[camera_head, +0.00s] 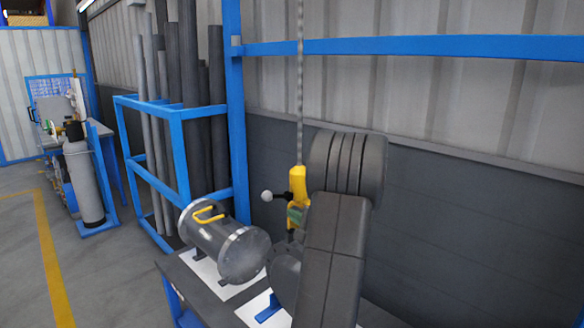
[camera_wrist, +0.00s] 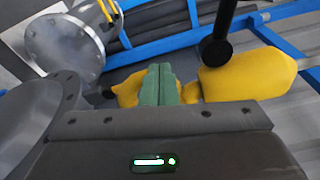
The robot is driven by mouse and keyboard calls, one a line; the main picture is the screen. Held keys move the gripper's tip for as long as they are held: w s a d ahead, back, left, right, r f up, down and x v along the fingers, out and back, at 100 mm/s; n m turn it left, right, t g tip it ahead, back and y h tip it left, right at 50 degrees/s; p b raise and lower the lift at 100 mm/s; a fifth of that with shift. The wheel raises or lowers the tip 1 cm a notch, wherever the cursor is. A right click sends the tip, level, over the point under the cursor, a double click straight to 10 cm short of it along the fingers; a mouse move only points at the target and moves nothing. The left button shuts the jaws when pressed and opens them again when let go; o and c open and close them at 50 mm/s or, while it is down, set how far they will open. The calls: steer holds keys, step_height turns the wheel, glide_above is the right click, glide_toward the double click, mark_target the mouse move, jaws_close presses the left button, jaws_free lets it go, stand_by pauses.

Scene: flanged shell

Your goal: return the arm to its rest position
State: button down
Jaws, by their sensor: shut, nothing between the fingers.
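My gripper (camera_wrist: 160,70) shows in the wrist view as two green fingers pressed together with nothing between them. In the head view its green fingers (camera_head: 295,215) are partly hidden behind my dark arm. A yellow hoist (camera_head: 298,184) hangs on a chain just beyond the fingers. It also shows in the wrist view (camera_wrist: 245,75), with yellow parts on both sides of the fingers; I cannot tell whether they touch it. My arm is raised and bent over the bench, covering the lower right of the head view.
A grey flanged shell (camera_head: 222,240) with a yellow handle lies on the bench (camera_head: 190,268). Another round flanged part (camera_head: 285,272) is partly behind my arm. A blue rack (camera_head: 180,160) holds upright pipes. A gas cylinder (camera_head: 84,180) stands at left. The floor (camera_head: 105,280) there is clear.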

steer(key=shift+w+d+r+n+p, duration=0.1)
steer(key=shift+w+d+n+p, duration=0.2)
steer(key=shift+n, duration=0.35)
steer(key=shift+w+d+r+n+p, duration=0.1)
steer(key=shift+w+d+n+p, duration=0.15)
steer(key=shift+n, duration=0.4)
steer(key=shift+s+a, duration=0.1)
